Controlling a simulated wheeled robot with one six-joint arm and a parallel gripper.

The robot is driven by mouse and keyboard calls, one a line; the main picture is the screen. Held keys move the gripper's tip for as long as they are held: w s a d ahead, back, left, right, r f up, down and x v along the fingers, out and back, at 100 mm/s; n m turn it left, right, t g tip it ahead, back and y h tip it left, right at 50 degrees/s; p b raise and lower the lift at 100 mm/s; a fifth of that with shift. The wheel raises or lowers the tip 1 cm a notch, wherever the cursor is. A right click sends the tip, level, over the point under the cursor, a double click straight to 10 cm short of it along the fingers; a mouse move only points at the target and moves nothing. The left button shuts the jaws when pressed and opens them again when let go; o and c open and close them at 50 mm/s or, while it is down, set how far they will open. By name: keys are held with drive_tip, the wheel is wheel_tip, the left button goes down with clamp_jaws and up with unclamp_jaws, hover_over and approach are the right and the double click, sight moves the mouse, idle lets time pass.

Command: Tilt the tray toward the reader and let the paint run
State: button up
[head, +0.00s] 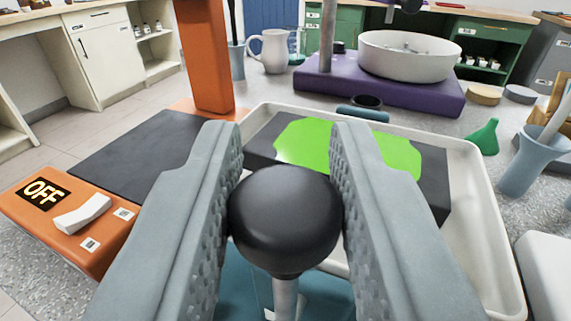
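My gripper (288,126) has its two grey, ribbed fingers on either side of a black round knob (285,215). The knob fills the space between them and appears gripped. It tops a metal rod (285,300) rising from a teal base. Beyond it, a bright green paint patch (305,146) lies on a dark slab (434,190) within a shallow white tray (482,215). My fingers hide part of the slab and paint. To the left stands an orange device (208,60) with a dark plate, a white rocker switch (84,213) and a display (42,193) reading OFF.
A purple stand (390,88) with a white basin (408,56) is behind the tray. A white pitcher (270,50) stands at its left. At right are a green funnel (485,137) and a blue-grey cup (530,160). A white object (547,270) sits close to the tray's right side.

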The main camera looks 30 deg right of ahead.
clamp_jaws()
drive_tip(key=m, duration=0.1)
drive_tip(key=s+d+m, duration=0.1)
drive_tip(key=shift+s+d+f+m+t+h, duration=0.15)
drive_tip(key=shift+s+m+t+h, duration=0.15)
drive_tip(key=shift+t+h, duration=0.1)
drive_tip(key=o, duration=0.6)
unclamp_jaws()
drive_tip(key=shift+o, duration=0.2)
drive_tip(key=shift+s, duration=0.1)
drive_tip(key=v, duration=1.7)
drive_tip(key=shift+s, duration=0.15)
